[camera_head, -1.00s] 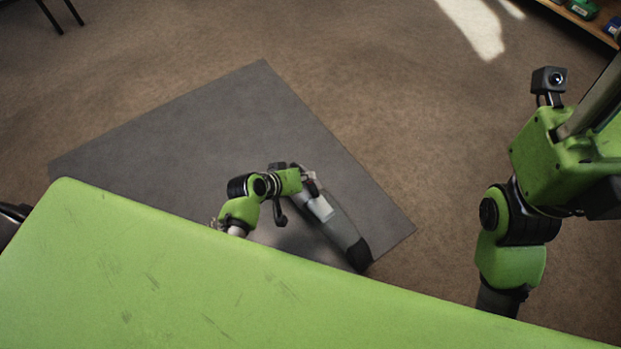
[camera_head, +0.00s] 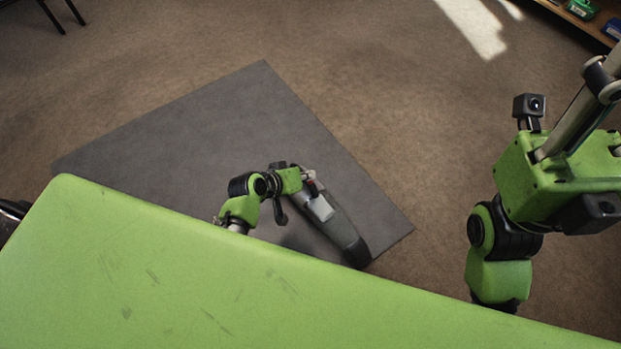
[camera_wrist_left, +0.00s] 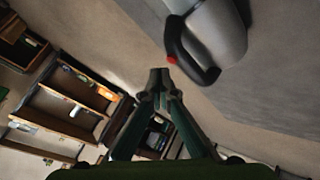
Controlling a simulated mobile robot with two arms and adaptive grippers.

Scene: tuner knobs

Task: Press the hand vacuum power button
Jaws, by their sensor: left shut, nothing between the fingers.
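The hand vacuum (camera_head: 336,225), grey with a pale panel and dark end, lies on the grey mat. Its body and black handle also show at the top of the left wrist view (camera_wrist_left: 215,35). The red power button (camera_wrist_left: 171,59) is at the handle's end, and a small red spot shows in the head view (camera_head: 312,183). My left gripper (camera_wrist_left: 159,73) is shut and empty, its tips right beside and slightly below the button in the wrist view; I cannot tell if they touch. My right gripper (camera_head: 598,85) is at the right, partly cut off, away from the vacuum.
The grey mat (camera_head: 200,140) lies on brown carpet. My own green body fills the bottom of the head view. Shelves with objects (camera_wrist_left: 70,110) show at left in the wrist view, and a shelf corner (camera_head: 590,22) at the head view's top right. Much floor is clear.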

